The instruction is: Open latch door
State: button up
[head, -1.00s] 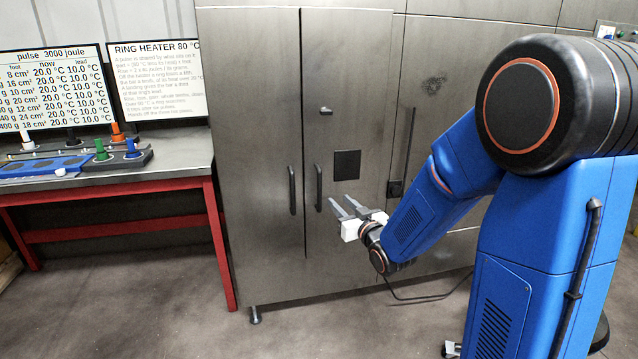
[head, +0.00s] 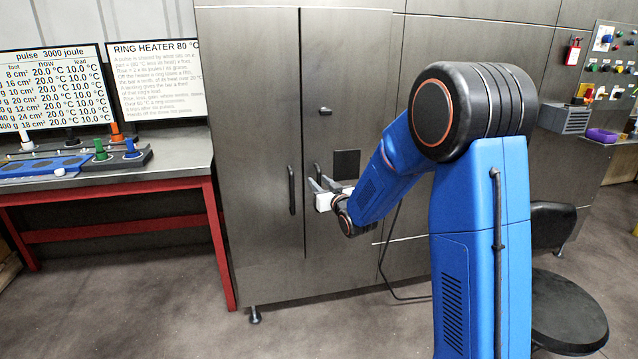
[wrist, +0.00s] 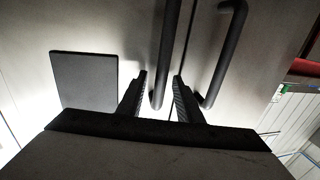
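The grey steel cabinet has a right door (head: 345,60) with a dark vertical bar handle (head: 317,169), a small latch-like knob (head: 325,111) above it and a dark square plate (head: 346,163) beside it. My gripper (head: 320,183) is at the lower part of this handle, its fingers pointing at the door. In the wrist view my gripper (wrist: 160,76) is open, and the handle (wrist: 168,45) shows between the two fingers with gaps on both sides. I cannot tell whether they touch it. The door looks closed. My gripper partly hides the handle's lower end in the head view.
The left door has its own handle (head: 292,190), also close beside my fingers in the wrist view (wrist: 226,50). A red-framed bench (head: 175,180) stands left. A round black stool (head: 567,312) stands at the right. The floor before the cabinet is clear.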

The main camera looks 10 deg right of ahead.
jog(key=shift+w+a, duration=0.1)
jog(key=shift+w, duration=0.3)
grip_shut()
jog(key=shift+s, duration=0.1)
